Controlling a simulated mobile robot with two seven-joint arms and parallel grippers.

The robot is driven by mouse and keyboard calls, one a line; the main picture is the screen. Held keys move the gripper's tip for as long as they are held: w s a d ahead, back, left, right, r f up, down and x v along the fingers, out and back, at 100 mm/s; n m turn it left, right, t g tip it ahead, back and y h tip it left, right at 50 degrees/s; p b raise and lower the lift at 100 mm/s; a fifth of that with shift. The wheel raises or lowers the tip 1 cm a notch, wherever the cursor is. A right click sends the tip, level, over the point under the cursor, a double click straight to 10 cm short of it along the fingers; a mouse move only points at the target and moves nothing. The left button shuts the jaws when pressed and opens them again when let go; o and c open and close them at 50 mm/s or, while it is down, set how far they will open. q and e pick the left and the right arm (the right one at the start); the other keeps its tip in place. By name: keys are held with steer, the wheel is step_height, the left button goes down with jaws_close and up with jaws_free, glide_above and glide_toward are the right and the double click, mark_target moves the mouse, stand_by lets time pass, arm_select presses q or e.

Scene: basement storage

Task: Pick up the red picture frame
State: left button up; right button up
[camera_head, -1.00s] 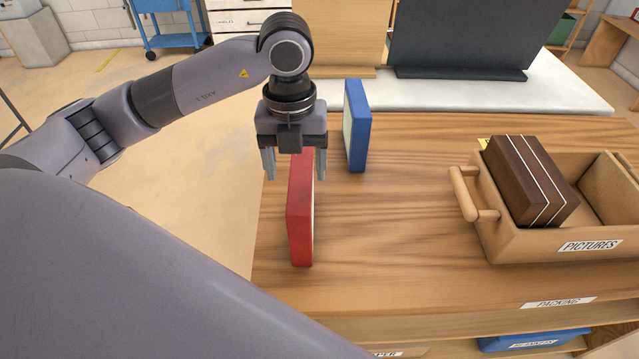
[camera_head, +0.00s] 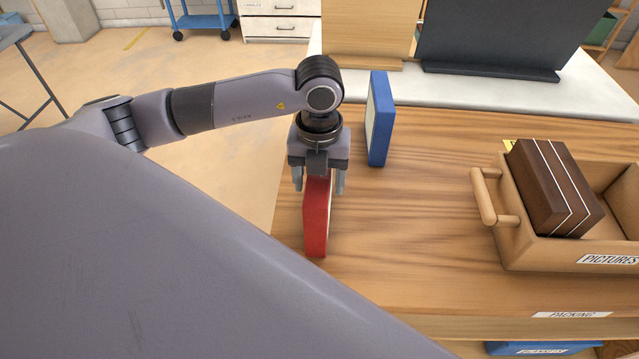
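The red picture frame (camera_head: 316,218) stands upright on its edge on the wooden table, left of the middle. My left gripper (camera_head: 319,186) points down over its top edge. One finger is on each side of the frame, with a visible gap at the left finger, so the gripper looks open. The top of the frame sits between the fingers. Whether either finger touches it is hard to tell. My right gripper is not in view.
A blue frame (camera_head: 380,118) stands upright just behind and to the right. A wooden crate labelled PICTURES (camera_head: 520,246) with a handle holds brown striped frames (camera_head: 556,190) at the right. The table (camera_head: 420,230) between is clear. Dark and wooden panels stand at the back.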

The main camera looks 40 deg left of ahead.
arm_select(q)
steer(key=c, duration=1)
jaws_close()
steer(key=shift+r, duration=0.1)
